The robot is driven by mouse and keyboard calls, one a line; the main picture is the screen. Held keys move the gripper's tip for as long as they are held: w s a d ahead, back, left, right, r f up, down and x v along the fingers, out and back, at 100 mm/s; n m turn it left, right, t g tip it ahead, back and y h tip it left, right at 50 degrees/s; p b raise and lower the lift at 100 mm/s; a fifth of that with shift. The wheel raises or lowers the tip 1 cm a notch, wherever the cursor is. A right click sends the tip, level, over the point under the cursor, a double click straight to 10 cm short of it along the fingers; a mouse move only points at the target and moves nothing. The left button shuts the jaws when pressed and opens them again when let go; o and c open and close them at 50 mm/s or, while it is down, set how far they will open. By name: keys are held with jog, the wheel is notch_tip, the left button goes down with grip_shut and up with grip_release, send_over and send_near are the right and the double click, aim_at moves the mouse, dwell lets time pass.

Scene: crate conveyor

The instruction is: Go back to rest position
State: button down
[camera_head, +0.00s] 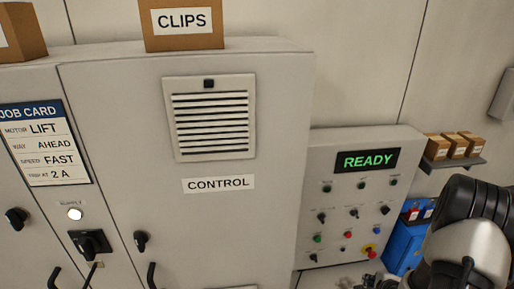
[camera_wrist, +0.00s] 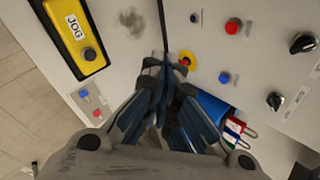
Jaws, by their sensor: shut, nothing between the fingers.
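My gripper (camera_wrist: 168,65) shows in the wrist view with its dark fingers drawn together and nothing visible between them. It is in front of the light-coloured control panel, near the yellow-ringed red stop button (camera_wrist: 187,58); I cannot tell whether it touches anything. In the head view my arm fills the lower right corner, and only a small part near the bottom edge may belong to the gripper. The control panel (camera_head: 318,175) there carries a green READY display (camera_head: 367,161) above several knobs and buttons.
A grey cabinet (camera_head: 237,222) labelled CONTROL stands left of the panel, with a CLIPS box (camera_head: 183,40) on top. A blue box (camera_head: 403,246) and a shelf (camera_head: 455,163) with small cartons are at the right. A yellow JOG unit (camera_wrist: 88,56) shows in the wrist view.

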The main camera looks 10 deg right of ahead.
jog(key=a+r+n+g+b, duration=0.2)
jog(key=a+r+n+b, duration=0.5)
jog(key=a+r+n, duration=0.75)
jog(key=s+a+r+n+y+b, duration=0.1)
jog(key=s+a+r+n, duration=0.1)
jog(key=s+a, duration=0.3)
jog(key=s+a+r+n+y+b, duration=0.1)
jog(key=s+a+r+n+b, duration=0.1)
jog(key=s+a+n, duration=0.2)
jog(key=s+a+r+n+g+y+b, duration=0.1)
jog(key=s+a+n, duration=0.3)
jog(key=s+a, duration=0.4)
jog(key=a+r+b, duration=0.1)
jog(key=a, duration=0.2)
jog(key=shift+r, duration=0.2)
jog(key=shift+s, duration=0.1)
